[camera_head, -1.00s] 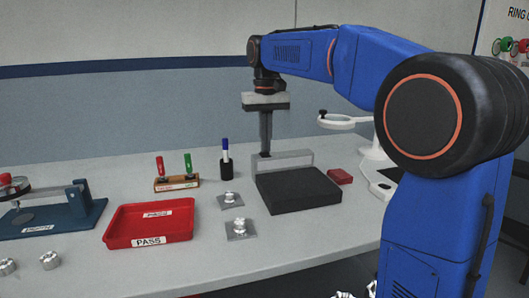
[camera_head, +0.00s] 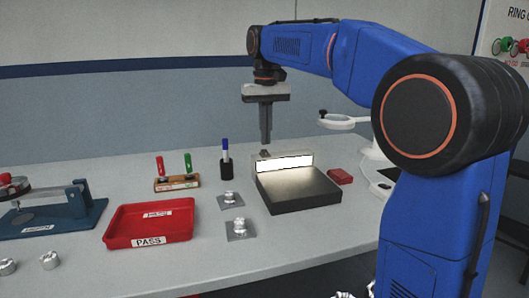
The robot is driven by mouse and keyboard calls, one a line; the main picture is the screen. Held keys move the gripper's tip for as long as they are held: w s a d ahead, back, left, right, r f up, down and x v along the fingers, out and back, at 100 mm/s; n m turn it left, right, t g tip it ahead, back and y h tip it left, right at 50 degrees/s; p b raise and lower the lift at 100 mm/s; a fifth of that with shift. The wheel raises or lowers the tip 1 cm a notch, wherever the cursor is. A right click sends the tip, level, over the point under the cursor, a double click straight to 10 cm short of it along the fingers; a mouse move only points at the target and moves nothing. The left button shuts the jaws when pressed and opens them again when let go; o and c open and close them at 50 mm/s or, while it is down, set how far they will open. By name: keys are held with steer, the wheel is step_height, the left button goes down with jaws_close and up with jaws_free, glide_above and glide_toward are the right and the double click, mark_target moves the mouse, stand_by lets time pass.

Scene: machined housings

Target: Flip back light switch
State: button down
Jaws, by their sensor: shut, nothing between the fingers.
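The light (camera_head: 285,163) is a bar along the back of a dark block (camera_head: 300,189) on the table, and its face glows bright white. A small switch (camera_head: 264,152) shows at the top left of the bar; which way it is tipped is too small to tell. My gripper (camera_head: 266,141) points straight down just above the switch, with its fingers together and nothing held. A small gap shows between the fingertips and the bar.
A pen holder (camera_head: 227,167) stands left of the light, with a wooden block of red and green tools (camera_head: 176,183) beyond it. A red tray (camera_head: 150,222) lies at left. A white ring stand (camera_head: 345,122) and a red box (camera_head: 340,176) are at right.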

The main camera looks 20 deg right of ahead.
mark_target(266, 153)
step_height(266, 153, up, 4)
steer(key=shift+r, duration=0.1)
stand_by(0.5)
steer(key=shift+s, duration=0.1)
